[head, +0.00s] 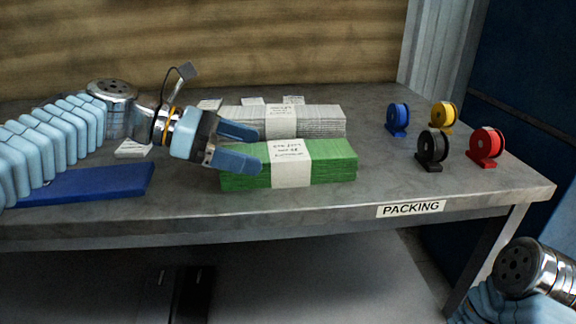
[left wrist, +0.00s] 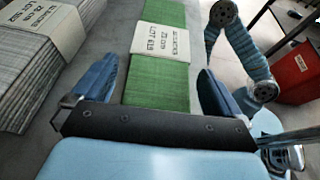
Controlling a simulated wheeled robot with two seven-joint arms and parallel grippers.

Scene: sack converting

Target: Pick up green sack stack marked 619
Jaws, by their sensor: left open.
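The green sack stack (head: 335,163) lies on the bench near its front edge, with a white paper band (head: 291,164) around its middle. In the left wrist view the band's print (left wrist: 160,42) appears to read lot 619. My left gripper (head: 258,150) is open at the left end of the green stack. In the left wrist view the open fingers (left wrist: 157,75) stand on either side of the near end of the green stack (left wrist: 155,88), apart from it. Only a part of my right arm shows at the lower right; its gripper is not seen.
A grey sack stack (head: 325,121) with a white band lies just behind the green one. A blue flat piece (head: 95,183) lies on the bench (head: 375,185) at left. Blue (head: 398,118), yellow (head: 443,115), black (head: 432,147) and red (head: 487,143) reels stand at right.

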